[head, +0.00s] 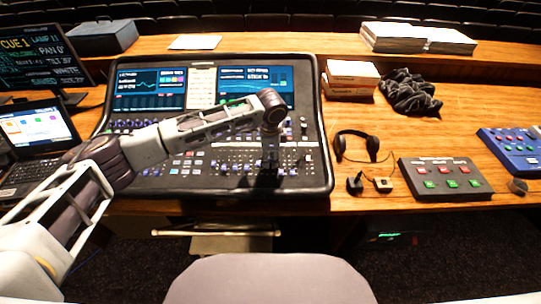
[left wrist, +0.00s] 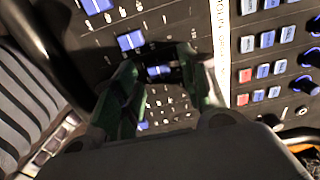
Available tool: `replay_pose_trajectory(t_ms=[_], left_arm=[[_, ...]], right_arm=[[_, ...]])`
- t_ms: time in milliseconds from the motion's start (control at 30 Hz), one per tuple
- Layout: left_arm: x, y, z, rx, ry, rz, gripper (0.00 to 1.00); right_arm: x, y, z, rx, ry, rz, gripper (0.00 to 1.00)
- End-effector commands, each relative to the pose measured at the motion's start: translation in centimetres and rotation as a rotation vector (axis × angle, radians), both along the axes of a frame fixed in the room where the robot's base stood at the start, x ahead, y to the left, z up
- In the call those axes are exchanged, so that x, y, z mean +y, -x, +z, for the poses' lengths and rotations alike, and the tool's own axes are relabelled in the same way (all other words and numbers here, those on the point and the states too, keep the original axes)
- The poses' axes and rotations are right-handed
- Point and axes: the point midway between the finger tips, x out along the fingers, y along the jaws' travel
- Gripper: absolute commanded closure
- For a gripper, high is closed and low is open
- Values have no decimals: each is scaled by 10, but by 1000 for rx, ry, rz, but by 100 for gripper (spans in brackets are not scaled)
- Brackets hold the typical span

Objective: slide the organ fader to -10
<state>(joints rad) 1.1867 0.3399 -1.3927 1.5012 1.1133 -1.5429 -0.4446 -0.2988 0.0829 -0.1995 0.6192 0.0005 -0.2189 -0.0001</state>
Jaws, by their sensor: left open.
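The mixing desk (head: 228,172) stands on the wooden table, with rows of faders on its lower part. My left gripper (head: 268,170) points down over the right half of the fader rows. In the left wrist view my left gripper (left wrist: 157,60) is open, its two greenish fingers on either side of a blue-lit fader cap (left wrist: 160,71). I cannot tell whether the fingers touch the cap. Other blue caps (left wrist: 130,40) lie beyond it. The labels are too small to read, so I cannot tell which fader is the organ one. My right gripper is not in view.
A laptop (head: 37,133) and a monitor (head: 38,57) stand left of the desk. Headphones (head: 357,146), a grey button box (head: 446,178), a blue button box (head: 515,150), a dark cloth (head: 410,92) and a box stack (head: 350,80) lie to the right.

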Motion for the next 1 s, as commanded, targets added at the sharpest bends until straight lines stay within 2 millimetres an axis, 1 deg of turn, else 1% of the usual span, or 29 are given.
replay_pose_trajectory(t_ms=[167,267,800,1000], left_arm=[[0,0,10,-1,2,1,57],[0,1,19,-1,1,1,57],[-1,9,95,-2,2,-1,57],[-1,12,113,-1,1,-1,57]], right_arm=[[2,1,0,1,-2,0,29],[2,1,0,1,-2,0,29],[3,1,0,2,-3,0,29],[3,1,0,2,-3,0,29]])
